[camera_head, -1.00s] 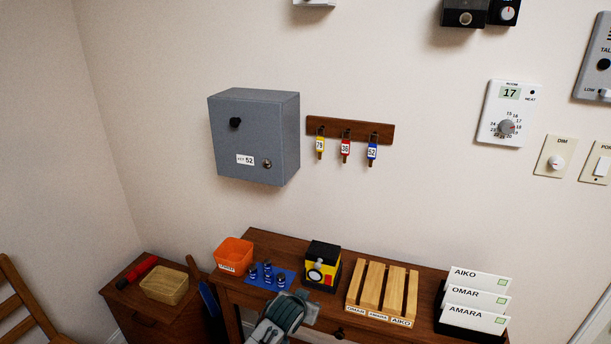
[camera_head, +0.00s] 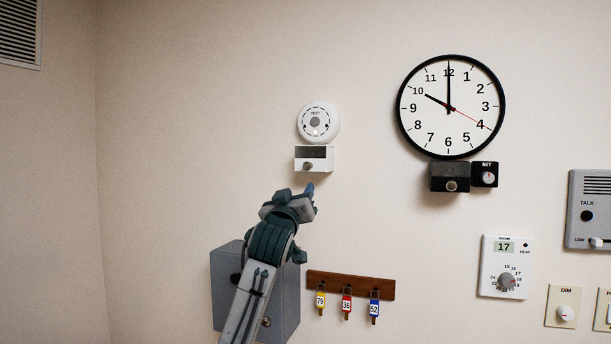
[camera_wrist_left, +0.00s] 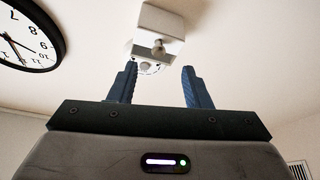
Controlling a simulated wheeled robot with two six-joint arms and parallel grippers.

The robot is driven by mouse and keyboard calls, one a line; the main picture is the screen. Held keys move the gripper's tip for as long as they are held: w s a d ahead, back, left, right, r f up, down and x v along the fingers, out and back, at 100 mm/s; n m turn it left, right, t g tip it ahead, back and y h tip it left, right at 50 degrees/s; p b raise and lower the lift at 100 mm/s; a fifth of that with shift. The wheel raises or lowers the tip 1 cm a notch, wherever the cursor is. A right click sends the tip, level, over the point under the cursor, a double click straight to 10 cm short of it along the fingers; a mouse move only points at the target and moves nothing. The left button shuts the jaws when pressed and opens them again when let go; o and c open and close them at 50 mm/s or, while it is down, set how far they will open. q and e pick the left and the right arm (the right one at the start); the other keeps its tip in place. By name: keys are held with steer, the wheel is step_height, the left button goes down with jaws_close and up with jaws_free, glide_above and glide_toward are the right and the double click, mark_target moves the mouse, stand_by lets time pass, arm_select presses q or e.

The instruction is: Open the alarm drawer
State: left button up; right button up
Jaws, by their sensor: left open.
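The round white alarm (camera_head: 318,122) is on the wall at the upper middle of the head view. Directly below it is a small white drawer box (camera_head: 319,152) with a dark upper front and a round knob (camera_head: 307,166). The drawer looks shut. In the left wrist view the drawer box (camera_wrist_left: 161,22), its knob (camera_wrist_left: 158,47) and the alarm (camera_wrist_left: 147,68) appear upside down beyond the fingers. My left gripper (camera_head: 309,191) is just below the drawer, fingers apart and empty. The knob lies between the two fingers' lines in the wrist view, apart from them. My right gripper is out of view.
A wall clock (camera_head: 450,107) hangs at right, with a dark drawer box (camera_head: 448,177) beneath it. A grey cabinet (camera_head: 287,290) is partly behind my left arm. A key rack (camera_head: 350,285) is to its right. The wall around the alarm is bare.

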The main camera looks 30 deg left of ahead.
mark_target(307, 168)
arm_select(q)
steer(key=p+x, duration=0.2)
steer(key=x, duration=0.1)
steer(key=r+p+x, duration=0.1)
steer(key=p+x, duration=0.1)
steer(key=x, duration=0.1)
steer(key=r+p+x, duration=0.1)
steer(key=p+x, duration=0.1)
steer(key=x, duration=0.1)
steer(key=shift+a, duration=0.15)
steer(key=shift+w+a+r+p, duration=0.1)
steer(key=shift+w+a+p, duration=0.1)
steer(key=shift+w+p, duration=0.35)
steer(key=shift+c, duration=0.2)
